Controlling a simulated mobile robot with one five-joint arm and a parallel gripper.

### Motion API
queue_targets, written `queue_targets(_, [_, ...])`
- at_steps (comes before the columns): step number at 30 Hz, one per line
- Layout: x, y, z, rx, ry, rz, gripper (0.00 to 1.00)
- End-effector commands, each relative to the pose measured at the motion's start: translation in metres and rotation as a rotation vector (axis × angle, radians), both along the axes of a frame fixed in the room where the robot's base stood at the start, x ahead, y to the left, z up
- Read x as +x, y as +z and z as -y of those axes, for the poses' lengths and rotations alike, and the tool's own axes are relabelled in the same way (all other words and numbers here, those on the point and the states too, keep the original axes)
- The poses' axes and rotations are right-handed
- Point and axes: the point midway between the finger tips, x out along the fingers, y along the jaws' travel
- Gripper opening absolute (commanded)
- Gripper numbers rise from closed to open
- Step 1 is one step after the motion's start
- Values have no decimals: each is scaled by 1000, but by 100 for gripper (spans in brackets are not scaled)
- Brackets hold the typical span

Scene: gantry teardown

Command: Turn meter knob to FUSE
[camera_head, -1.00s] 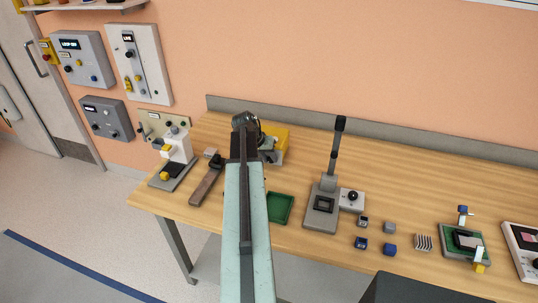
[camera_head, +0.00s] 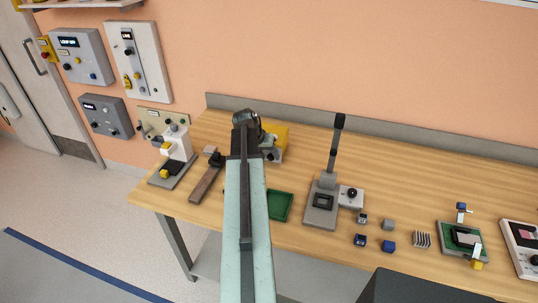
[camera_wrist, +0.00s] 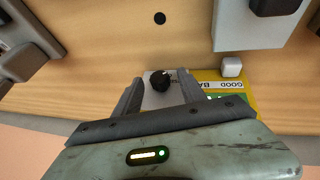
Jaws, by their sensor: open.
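The yellow meter (camera_head: 280,137) stands on the bench against the back, partly hidden behind my arm in the head view. In the wrist view its yellow face (camera_wrist: 240,86) carries upside-down GOOD and BAD lettering and a green display strip. Its round black knob (camera_wrist: 160,81) sits on a grey panel. My gripper (camera_wrist: 163,88) is open, with one finger to each side of the knob. I cannot tell whether either finger touches it. In the head view my gripper (camera_head: 247,124) is at the meter's left. The knob's marks, including FUSE, are not readable.
A green tray (camera_head: 279,206) lies on the bench in front of the meter. A grey lever press (camera_head: 322,205) stands to its right, a white device (camera_head: 176,148) to its left. In the wrist view, a white block (camera_wrist: 231,66) sits close right of the meter's knob.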

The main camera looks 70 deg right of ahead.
Motion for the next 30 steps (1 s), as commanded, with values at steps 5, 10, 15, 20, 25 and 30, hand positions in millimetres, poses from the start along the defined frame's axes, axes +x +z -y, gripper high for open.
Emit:
queue_targets(5, [5,27,-9,0,2,-1,48])
queue_targets(10, [11,58,-22,0,0,1,48])
queue_targets(15, [15,70,-30,2,1,0,48])
queue_targets(20, [16,67,-30,2,0,0,48])
queue_targets(25, [16,67,-30,1,1,0,48])
queue_targets(30, [22,67,-32,1,10,0,48])
